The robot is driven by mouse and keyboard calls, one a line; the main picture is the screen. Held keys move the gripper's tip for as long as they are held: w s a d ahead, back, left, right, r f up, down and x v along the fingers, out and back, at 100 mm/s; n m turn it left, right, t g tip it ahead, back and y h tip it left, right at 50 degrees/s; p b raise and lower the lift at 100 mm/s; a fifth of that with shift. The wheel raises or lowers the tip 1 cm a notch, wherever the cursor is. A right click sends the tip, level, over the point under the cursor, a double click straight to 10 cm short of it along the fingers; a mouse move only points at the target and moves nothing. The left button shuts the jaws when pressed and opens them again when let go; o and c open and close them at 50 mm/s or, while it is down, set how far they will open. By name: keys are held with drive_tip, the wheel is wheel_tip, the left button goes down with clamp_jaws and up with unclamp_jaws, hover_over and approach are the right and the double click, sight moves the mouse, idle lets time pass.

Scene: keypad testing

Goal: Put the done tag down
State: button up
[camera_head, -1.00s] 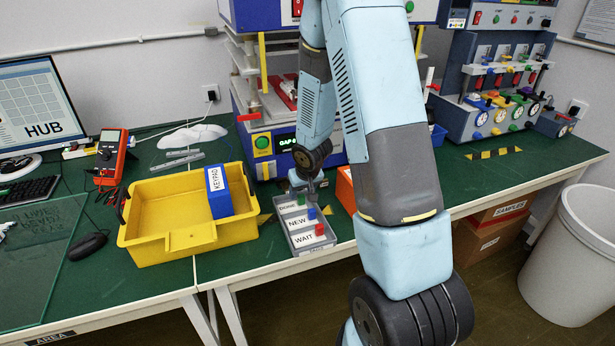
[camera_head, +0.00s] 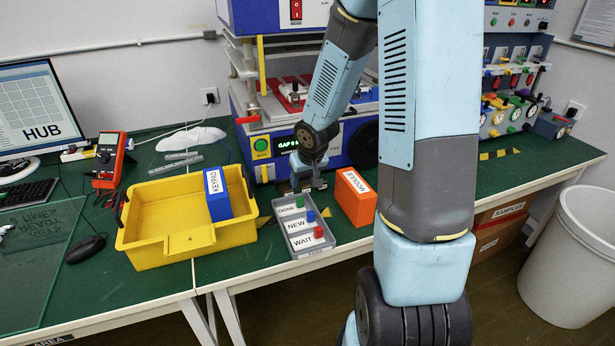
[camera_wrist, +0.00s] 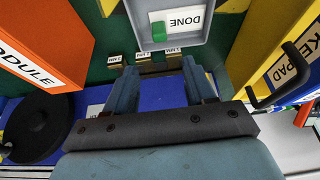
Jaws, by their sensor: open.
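The done tag (camera_head: 290,210), a white plate with a green knob (camera_head: 300,202), lies in the far compartment of the grey tray (camera_head: 318,254). The tag also shows in the wrist view (camera_wrist: 186,18), with its green knob (camera_wrist: 158,31) near the tray's wall. My gripper (camera_head: 310,187) is just beyond the tray's far end in the head view. In the wrist view my gripper (camera_wrist: 158,68) has its two fingers apart with nothing held between them. The fingertips are clear of the tag and its knob.
NEW (camera_head: 297,225) and WAIT (camera_head: 303,242) tags lie in the tray's other compartments. An orange MODULE box (camera_head: 355,200) stands right of the tray. A yellow bin (camera_head: 160,243) with a blue KEYPAD box (camera_head: 217,193) stands left. A blue press (camera_head: 262,125) stands behind.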

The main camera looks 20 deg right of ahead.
drive_tip(key=s+r+h, duration=0.1)
drive_tip(key=s+r, duration=0.3)
drive_tip(key=r, duration=0.5)
drive_tip(key=s+r+h, duration=0.1)
drive_tip(key=s+r, duration=0.4)
drive_tip(key=r, duration=0.3)
drive_tip(key=s+a+r+y, duration=0.1)
drive_tip(key=s+r, duration=0.4)
drive_tip(key=s, duration=0.3)
drive_tip(key=s+a+r+t, duration=0.1)
drive_tip(key=s+r, duration=0.4)
drive_tip(key=s, duration=0.3)
drive_tip(key=shift+s+r+y, duration=0.15)
drive_tip(key=shift+r+y, duration=0.05)
drive_tip(key=shift+y, duration=0.2)
